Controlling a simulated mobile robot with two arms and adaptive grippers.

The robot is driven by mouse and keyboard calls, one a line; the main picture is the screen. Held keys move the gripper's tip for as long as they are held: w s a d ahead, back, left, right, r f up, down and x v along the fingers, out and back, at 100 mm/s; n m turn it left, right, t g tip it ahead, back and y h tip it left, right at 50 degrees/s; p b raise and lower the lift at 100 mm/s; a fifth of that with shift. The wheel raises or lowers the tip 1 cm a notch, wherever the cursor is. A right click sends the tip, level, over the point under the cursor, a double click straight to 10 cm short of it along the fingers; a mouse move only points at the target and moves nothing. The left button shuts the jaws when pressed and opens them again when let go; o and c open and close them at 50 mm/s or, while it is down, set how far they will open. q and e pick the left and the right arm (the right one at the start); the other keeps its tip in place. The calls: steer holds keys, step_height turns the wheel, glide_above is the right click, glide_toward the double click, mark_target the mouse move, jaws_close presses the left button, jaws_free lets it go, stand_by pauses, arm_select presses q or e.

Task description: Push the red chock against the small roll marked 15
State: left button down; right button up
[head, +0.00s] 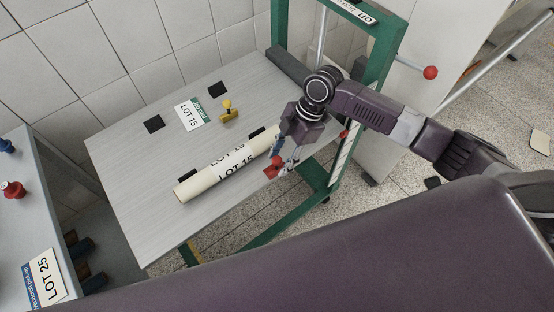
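The small roll (203,182) is cream-coloured and marked LOT 15. It lies slantwise on the grey table, its right end partly hidden by my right gripper (284,163). The red chock (271,170) shows at the fingertips, on the near side of the roll towards its right end, close to the table's front edge. The fingers point down at the chock. I cannot tell whether they are closed on it, or whether the chock touches the roll. My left gripper is out of view.
Dark blocks (187,174) sit along the roll's far side. A LOT 15 card (189,114), a yellow stamp-like object (228,111) and black squares (153,124) lie behind. A green frame (384,50) stands at the table's right. The table's left part is clear.

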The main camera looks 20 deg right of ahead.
steer(key=shift+w+x, duration=0.2)
steer(key=shift+x, duration=0.85)
steer(key=shift+f, duration=0.3)
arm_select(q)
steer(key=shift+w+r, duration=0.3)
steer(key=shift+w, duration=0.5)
arm_select(e)
jaws_close()
steer(key=shift+w, duration=0.1)
